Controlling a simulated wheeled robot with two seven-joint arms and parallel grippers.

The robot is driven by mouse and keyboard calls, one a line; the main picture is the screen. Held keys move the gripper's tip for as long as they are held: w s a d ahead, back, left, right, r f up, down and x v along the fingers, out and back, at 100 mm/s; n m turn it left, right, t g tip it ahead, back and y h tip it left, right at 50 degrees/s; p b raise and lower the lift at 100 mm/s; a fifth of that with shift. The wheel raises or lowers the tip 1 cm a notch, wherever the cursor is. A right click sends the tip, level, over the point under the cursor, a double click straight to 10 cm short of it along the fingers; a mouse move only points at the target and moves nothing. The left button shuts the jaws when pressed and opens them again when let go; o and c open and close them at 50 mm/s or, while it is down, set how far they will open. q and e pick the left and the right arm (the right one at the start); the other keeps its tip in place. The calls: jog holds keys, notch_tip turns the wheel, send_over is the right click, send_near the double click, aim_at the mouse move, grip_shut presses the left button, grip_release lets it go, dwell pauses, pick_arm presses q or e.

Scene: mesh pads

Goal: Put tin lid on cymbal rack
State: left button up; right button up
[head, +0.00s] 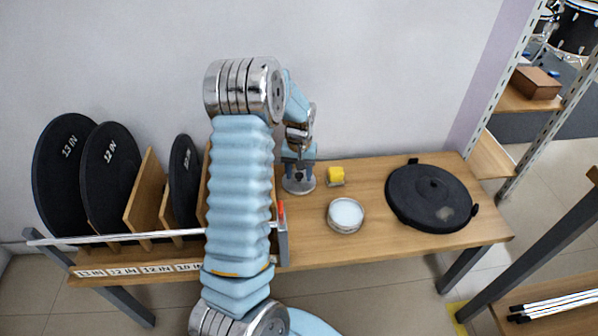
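A small round grey metal disc (298,186), which looks like the tin lid, is at the back of the bench, left of an open-looking round tin (345,216) with a white top. My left gripper (299,172) points down at the disc, with its fingers over or touching it. Whether they grip it is too small to tell. The cymbal rack (140,193) stands at the bench's left, with wooden dividers, a metal front bar and size labels. Black discs marked in inches stand upright in it. My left arm hides its right part. My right gripper is not in view.
A yellow block (336,175) sits behind the tin. A large black round pad (431,198) lies flat on the right of the wooden bench (385,249). A wall closes the back; a metal shelf unit (512,100) stands at right. Bench space between tin and pad is clear.

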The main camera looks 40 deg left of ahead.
aim_at(299, 174)
pick_arm(q)
jog(key=shift+r, duration=0.1)
jog(key=shift+r, duration=0.3)
notch_tip(299, 174, up, 12)
jog(key=shift+f+p, duration=0.2)
jog(key=shift+p, duration=0.1)
